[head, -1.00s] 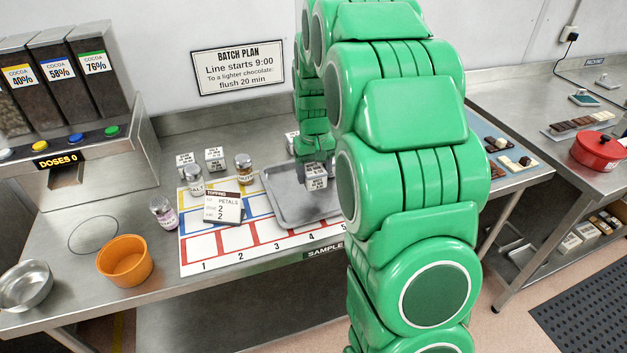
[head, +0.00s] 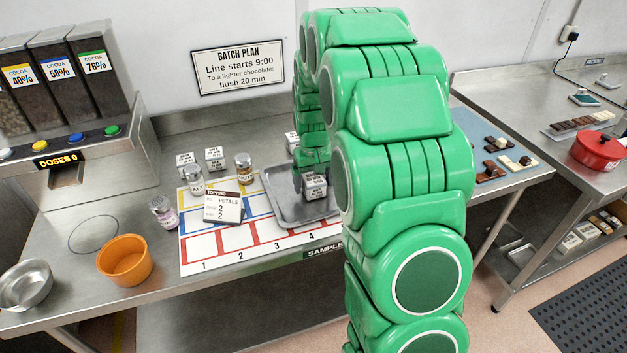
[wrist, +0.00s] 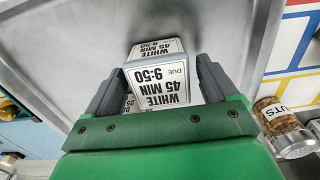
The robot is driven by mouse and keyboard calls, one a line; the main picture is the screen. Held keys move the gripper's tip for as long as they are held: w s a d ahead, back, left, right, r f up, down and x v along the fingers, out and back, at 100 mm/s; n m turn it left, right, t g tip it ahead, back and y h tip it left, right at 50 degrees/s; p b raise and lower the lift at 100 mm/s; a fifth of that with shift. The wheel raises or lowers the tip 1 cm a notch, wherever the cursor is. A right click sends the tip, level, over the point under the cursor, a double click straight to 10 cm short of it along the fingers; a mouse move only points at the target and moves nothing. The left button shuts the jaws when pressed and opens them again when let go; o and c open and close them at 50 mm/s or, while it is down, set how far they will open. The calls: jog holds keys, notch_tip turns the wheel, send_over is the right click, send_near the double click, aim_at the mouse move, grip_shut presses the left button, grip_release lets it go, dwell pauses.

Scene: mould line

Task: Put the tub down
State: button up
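A small white-labelled tub (wrist: 163,87) reads "WHITE 45 MIN, DUE 9:50" in the wrist view. My gripper (wrist: 159,67) has a dark finger on either side of it and is shut on it. My arm hides the tray's right part and most of the gripper in the head view.
Several labelled tubs stand at the back, one of them here (head: 214,158). Jars, one marked "NUTS" (head: 244,168), and a topping card (head: 222,207) are left of the tray. An orange bowl (head: 125,262) stands front left.

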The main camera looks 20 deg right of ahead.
aim_at(314, 178)
jog(key=shift+r, duration=0.1)
notch_tip(314, 178, up, 11)
jog(key=s+a+r, duration=0.2)
jog(key=s, duration=0.4)
jog(key=s+a+r, duration=0.2)
jog(key=s+r, duration=0.1)
jog(key=s, duration=0.3)
jog(key=shift+g, duration=0.9)
jog(key=s+a, duration=0.1)
jog(key=s, duration=0.8)
jog(key=s+a+f, duration=0.1)
jog(key=s+a, duration=0.1)
jog(key=s, duration=0.7)
jog(key=s+a+f, duration=0.1)
jog(key=s+a, duration=0.1)
jog(key=s, duration=0.8)
jog(key=c, duration=0.3)
